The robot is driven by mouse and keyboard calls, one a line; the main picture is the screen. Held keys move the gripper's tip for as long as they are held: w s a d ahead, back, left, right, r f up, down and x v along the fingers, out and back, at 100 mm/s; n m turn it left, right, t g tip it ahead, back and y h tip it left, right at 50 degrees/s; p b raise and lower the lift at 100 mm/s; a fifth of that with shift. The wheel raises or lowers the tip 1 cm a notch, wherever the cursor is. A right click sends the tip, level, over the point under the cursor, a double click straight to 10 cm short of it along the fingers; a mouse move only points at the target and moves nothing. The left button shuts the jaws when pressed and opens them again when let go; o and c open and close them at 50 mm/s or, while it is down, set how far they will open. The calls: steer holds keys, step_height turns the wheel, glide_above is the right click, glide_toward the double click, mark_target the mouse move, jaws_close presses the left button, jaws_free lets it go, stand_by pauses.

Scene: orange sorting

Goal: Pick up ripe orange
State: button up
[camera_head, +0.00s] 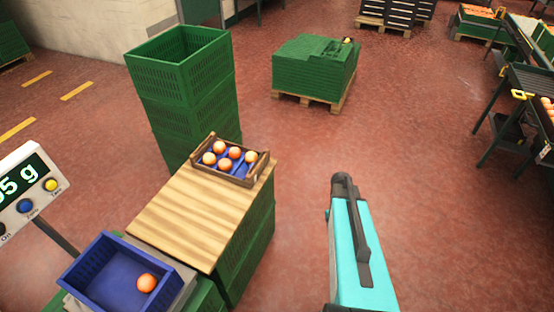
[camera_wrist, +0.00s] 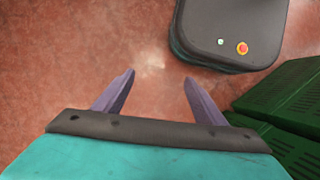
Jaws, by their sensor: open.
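One orange (camera_head: 147,283) lies in the blue crate (camera_head: 84,270) at the lower left of the head view. Several more oranges, in paler and deeper shades, sit in a small wooden crate (camera_head: 243,177) with a blue insert at the far end of the wooden board. Which of them are ripe I cannot tell for certain. In the wrist view my gripper (camera_wrist: 158,84) is open and empty, its two fingers apart above the red floor. No orange shows in that view. In the head view my turquoise arm stands right of the board, and the gripper's fingers are not visible.
The wooden board (camera_head: 196,208) lies on green crates. A tall stack of green crates (camera_head: 184,100) stands behind it. A scale display (camera_head: 30,190) is at the left. A green pallet load (camera_head: 314,68) stands at the back. The floor right of the board is free.

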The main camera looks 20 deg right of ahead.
steer(key=s+a+f, duration=0.3)
steer(key=s+a, duration=0.1)
steer(key=a, duration=0.4)
steer(key=s+a+f, duration=0.4)
steer(key=a, duration=0.5)
steer(key=s+a+f+m, duration=0.1)
steer(key=s+a+f, duration=0.2)
steer(key=a, duration=0.6)
steer(key=shift+s+f+g, duration=0.25)
steer(key=shift+s+g, duration=0.15)
steer(key=shift+s, duration=0.5)
steer(key=shift+a, duration=0.1)
steer(key=c, duration=0.8)
steer(key=shift+c, duration=0.2)
